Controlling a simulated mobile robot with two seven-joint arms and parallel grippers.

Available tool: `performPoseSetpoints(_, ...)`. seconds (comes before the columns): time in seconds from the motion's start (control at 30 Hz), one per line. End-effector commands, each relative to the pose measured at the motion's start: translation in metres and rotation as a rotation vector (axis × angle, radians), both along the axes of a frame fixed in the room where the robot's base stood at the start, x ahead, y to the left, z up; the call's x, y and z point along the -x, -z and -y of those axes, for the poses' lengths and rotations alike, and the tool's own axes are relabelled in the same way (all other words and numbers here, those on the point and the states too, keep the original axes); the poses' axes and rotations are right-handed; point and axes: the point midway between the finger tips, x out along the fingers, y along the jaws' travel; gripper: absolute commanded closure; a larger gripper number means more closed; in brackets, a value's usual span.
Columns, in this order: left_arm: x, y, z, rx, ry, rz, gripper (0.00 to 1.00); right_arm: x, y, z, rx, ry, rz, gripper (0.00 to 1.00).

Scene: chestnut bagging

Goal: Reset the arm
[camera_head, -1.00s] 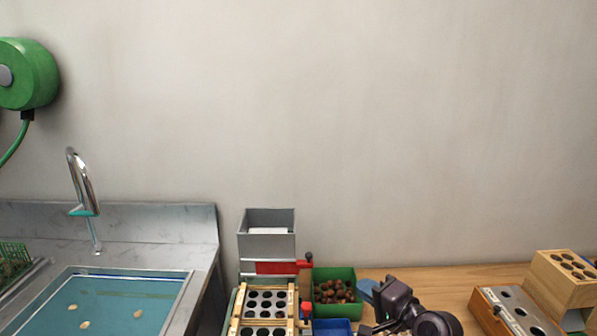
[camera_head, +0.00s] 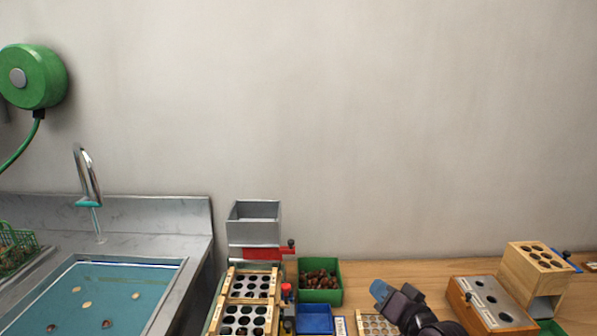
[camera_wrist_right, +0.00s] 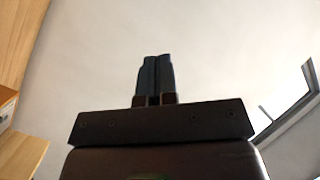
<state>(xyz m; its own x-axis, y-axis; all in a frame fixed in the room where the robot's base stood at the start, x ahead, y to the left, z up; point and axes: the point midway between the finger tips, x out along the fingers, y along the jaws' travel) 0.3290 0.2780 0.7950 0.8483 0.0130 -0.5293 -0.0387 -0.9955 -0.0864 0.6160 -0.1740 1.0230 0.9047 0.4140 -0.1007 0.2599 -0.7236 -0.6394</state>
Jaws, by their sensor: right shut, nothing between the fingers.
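My right gripper (camera_head: 381,290) is at the lower middle right of the head view, above the wooden worktop. In the right wrist view its two dark fingers (camera_wrist_right: 155,75) are together with nothing between them, against a pale surface. Its arm comes up from the bottom edge of the head view. My left gripper is in neither view.
A green bin of chestnuts (camera_head: 320,296), a blue bin (camera_head: 314,334) and a wooden board with holes (camera_head: 252,271) stand left of the gripper. Wooden hole blocks (camera_head: 517,270) stand at the right. A sink (camera_head: 172,300) is far left. Bare worktop (camera_head: 425,270) lies behind.

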Motion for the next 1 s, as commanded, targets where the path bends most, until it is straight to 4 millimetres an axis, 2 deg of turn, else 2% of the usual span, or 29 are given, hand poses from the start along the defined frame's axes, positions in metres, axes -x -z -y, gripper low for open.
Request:
performPoseSetpoints(0.17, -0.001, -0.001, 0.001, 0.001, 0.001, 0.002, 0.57, 0.033, 0.040, 0.025, 0.312, 0.083, 0.081, 1.00)
performPoseSetpoints(0.27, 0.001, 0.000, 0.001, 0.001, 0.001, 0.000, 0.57, 0.060, 0.067, 0.040, 0.473, 0.119, 0.093, 1.00)
performPoseSetpoints(0.5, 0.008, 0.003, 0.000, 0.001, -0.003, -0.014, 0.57, 0.142, 0.136, 0.073, 0.764, 0.161, 0.021, 1.00)
performPoseSetpoints(0.7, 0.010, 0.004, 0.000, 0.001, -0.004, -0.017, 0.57, 0.220, 0.188, 0.091, 0.840, 0.164, -0.120, 1.00)
performPoseSetpoints(0.8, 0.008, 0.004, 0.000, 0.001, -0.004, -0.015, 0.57, 0.252, 0.208, 0.096, 0.837, 0.161, -0.190, 1.00)
performPoseSetpoints(0.9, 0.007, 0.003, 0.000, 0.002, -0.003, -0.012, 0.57, 0.276, 0.221, 0.099, 0.836, 0.157, -0.239, 1.00)
performPoseSetpoints(1.0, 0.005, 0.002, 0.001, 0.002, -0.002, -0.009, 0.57, 0.289, 0.228, 0.101, 0.835, 0.155, -0.266, 1.00)
